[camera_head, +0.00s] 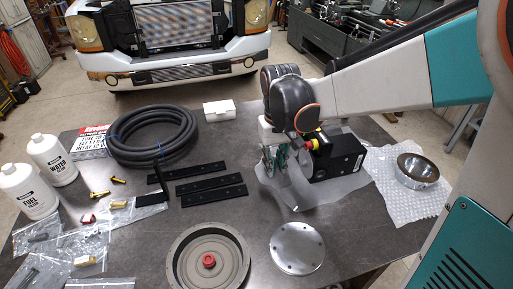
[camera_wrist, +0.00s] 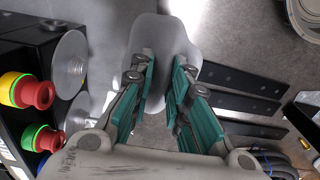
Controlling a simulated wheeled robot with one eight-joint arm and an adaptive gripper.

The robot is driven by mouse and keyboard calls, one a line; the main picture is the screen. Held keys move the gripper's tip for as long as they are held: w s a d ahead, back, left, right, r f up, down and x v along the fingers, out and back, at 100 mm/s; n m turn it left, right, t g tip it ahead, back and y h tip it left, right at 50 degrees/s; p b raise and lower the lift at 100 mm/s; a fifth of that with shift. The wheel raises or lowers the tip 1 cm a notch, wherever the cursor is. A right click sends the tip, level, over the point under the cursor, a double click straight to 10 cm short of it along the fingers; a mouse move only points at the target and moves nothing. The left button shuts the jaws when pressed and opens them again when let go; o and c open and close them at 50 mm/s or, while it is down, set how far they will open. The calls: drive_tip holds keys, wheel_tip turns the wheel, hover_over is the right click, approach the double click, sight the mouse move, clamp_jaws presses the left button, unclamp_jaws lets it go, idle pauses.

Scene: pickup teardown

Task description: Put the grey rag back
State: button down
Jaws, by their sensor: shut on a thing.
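My gripper (camera_head: 279,160) is over the right middle of the table, beside a black box. It is shut on the grey rag (camera_head: 291,191), a pale grey piece hanging down below the fingers. In the wrist view the rag (camera_wrist: 163,35) shows between and beyond the teal-padded fingers of my gripper (camera_wrist: 163,80). Whether the rag's lower edge touches the table or the sheet under it cannot be told.
The black box (camera_head: 340,157) with red buttons stands on a translucent sheet (camera_head: 350,184) right of my gripper. Black strips (camera_head: 217,192) lie left, a metal disc (camera_head: 297,249) and round pan (camera_head: 178,262) in front. A metal bowl (camera_head: 416,170) sits on bubble wrap (camera_head: 388,192).

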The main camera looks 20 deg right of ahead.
drive_tip(key=shift+f+b, duration=1.15)
drive_tip(key=shift+f, duration=2.55)
drive_tip(key=shift+f, duration=0.15)
drive_tip(key=c, duration=1.5)
unclamp_jaws()
drive_tip(key=shift+c, duration=0.2)
wheel_tip(320, 180, up, 12)
drive_tip(key=p, duration=0.4)
drive_tip(key=s+r+t, duration=0.2)
drive_tip(key=s+t, duration=0.1)
drive_tip(key=s, duration=0.4)
drive_tip(key=s+r+t, duration=0.2)
drive_tip(key=s+t, duration=0.2)
drive_tip(key=s, duration=0.3)
drive_tip(key=shift+r, duration=0.25)
